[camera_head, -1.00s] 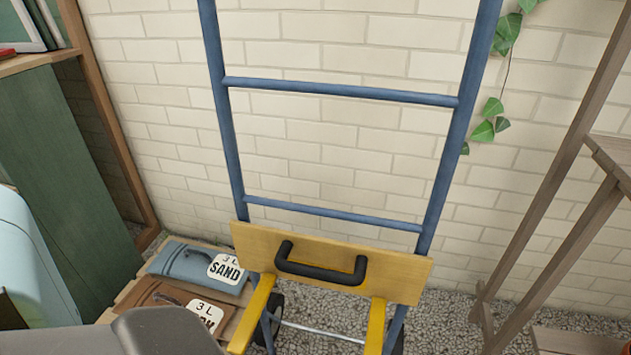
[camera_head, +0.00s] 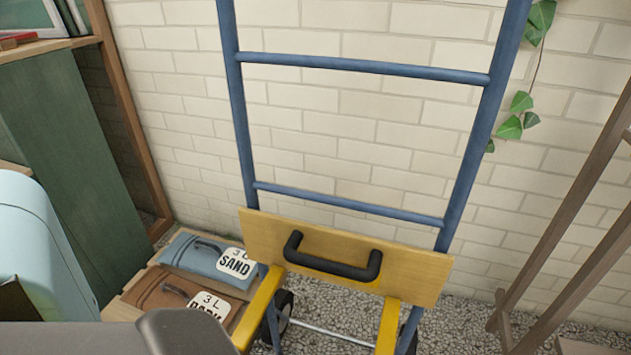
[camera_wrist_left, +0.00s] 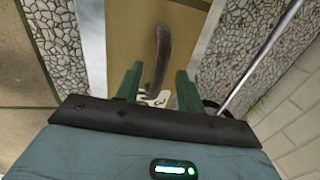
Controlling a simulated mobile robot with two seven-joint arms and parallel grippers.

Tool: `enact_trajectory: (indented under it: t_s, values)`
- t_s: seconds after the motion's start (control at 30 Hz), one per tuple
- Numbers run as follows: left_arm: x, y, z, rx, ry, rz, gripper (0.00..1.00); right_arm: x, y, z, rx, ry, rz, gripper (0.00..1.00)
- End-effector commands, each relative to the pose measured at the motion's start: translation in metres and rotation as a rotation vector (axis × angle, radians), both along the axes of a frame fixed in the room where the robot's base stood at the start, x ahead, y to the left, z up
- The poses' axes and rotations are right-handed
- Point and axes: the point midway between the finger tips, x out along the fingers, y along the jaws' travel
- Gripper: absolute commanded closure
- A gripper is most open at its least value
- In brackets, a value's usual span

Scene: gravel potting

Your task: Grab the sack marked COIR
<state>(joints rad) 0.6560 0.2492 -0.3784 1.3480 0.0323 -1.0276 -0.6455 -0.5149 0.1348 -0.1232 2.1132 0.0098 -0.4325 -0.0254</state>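No sack lettered COIR shows in the head view. A blue sack (camera_head: 192,256) labelled SAND and a brown sack (camera_head: 157,292) with a partly hidden label, apparently BARK, lie side by side at lower left. In the left wrist view a tan surface (camera_wrist_left: 130,40) has a dark handle (camera_wrist_left: 162,50) and part of a white label (camera_wrist_left: 150,101); I cannot read it or tell whether it is the COIR sack. My left gripper (camera_wrist_left: 159,78) has its green fingers apart, with the handle showing between them; contact is unclear. My right gripper is not in view.
A blue hand truck (camera_head: 243,130) with a yellow board (camera_head: 410,276) and black handle stands against the brick wall (camera_head: 350,120). Wooden legs (camera_head: 560,215) stand at right, a green panel (camera_head: 70,160) at left. Gravel (camera_head: 465,318) covers the floor.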

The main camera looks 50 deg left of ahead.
Motion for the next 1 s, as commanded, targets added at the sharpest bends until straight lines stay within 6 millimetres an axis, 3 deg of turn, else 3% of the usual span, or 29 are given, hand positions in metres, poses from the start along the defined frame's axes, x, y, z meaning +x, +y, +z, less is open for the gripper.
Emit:
enact_trajectory:
  t_s: [0.2, 0.5, 0.8, 1.0]
  values:
    - [0.005, 0.002, -0.032, 0.001, 0.005, 0.001, 0.62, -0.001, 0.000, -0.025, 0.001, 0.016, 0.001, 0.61]
    - [0.007, 0.003, -0.036, 0.000, 0.000, -0.001, 0.62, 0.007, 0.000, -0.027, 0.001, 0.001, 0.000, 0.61]
    - [0.007, 0.004, -0.036, 0.000, 0.000, -0.001, 0.98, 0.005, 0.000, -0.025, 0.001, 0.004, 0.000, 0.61]
    - [0.007, 0.004, -0.036, 0.001, 0.001, -0.001, 1.00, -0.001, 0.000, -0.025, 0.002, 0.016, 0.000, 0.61]
